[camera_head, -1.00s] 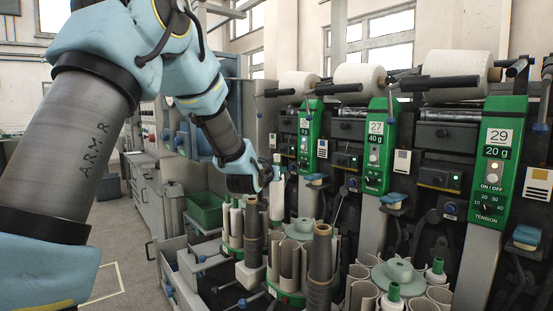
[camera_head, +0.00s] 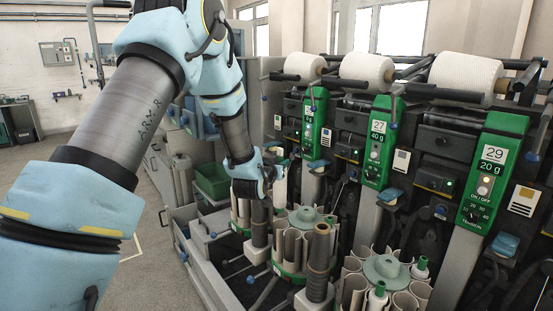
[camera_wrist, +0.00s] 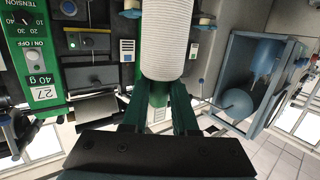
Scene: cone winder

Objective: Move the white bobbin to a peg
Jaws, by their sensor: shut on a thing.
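My gripper (camera_wrist: 160,115) is shut on the green end of a white bobbin (camera_wrist: 163,42), which points away from the wrist between the two dark green fingers. In the head view the white bobbin (camera_head: 280,187) shows as a pale upright shape beside my gripper (camera_head: 270,183), partly hidden by it. It is above the rear carousel. Dark grey upright pegs stand by the carousels, one near peg (camera_head: 319,265) and one farther peg (camera_head: 260,225) below my gripper. I cannot tell the gap between bobbin and peg.
Green-topped carousels (camera_head: 385,268) hold pale tubes and more white bobbins with green tips (camera_head: 420,270). Green winder panels 27 (camera_head: 378,140) and 29 (camera_head: 488,165) rise behind, with large white cones (camera_head: 465,75) above. A green bin (camera_head: 212,181) sits left of my gripper. Floor at left is open.

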